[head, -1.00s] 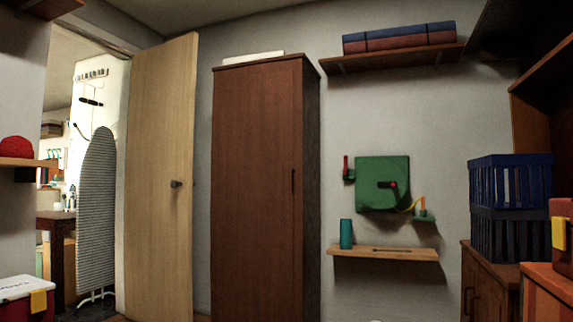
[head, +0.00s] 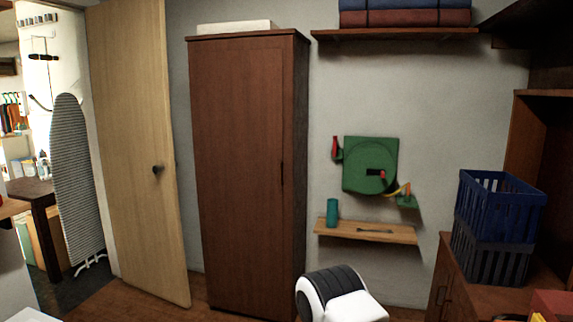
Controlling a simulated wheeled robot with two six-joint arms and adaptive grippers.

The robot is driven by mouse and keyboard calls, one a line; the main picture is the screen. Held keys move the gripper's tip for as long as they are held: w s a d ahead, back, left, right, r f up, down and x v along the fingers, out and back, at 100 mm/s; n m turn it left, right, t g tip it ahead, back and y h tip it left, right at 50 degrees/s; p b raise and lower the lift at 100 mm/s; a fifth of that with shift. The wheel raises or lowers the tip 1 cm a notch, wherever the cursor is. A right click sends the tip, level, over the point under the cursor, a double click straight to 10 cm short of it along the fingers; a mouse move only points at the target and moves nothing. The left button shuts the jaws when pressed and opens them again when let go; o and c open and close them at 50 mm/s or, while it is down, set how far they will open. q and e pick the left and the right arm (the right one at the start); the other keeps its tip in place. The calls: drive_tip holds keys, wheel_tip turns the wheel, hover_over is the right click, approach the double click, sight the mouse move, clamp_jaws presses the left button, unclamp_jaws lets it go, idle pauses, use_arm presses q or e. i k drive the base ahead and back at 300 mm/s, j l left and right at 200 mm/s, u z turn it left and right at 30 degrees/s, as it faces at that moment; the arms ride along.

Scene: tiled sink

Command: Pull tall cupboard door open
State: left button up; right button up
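The tall cupboard (head: 240,170) is dark reddish brown and stands against the back wall, left of centre in the head view. Its front door (head: 235,180) looks shut and flush with the frame. A small dark vertical handle (head: 281,173) sits near the door's right edge, about halfway up. Neither of my grippers shows in the view. The cupboard's inside is hidden.
A pale wooden room door (head: 130,150) stands open left of the cupboard. A small shelf (head: 366,232) with a teal cylinder (head: 332,212) is right of it. Blue crates (head: 497,215) rest on a low cabinet (head: 446,265) at right. Bare floor shows at lower left.

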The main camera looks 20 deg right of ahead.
sight(242, 90)
drive_tip(key=i+l+z, duration=0.15)
drive_tip(key=i+z, duration=0.25)
drive_tip(key=i, duration=0.15)
drive_tip(key=i+z, duration=0.4)
drive_tip(key=i+j+z, duration=0.25)
drive_tip(key=i+z, duration=0.15)
drive_tip(key=i, duration=0.25)
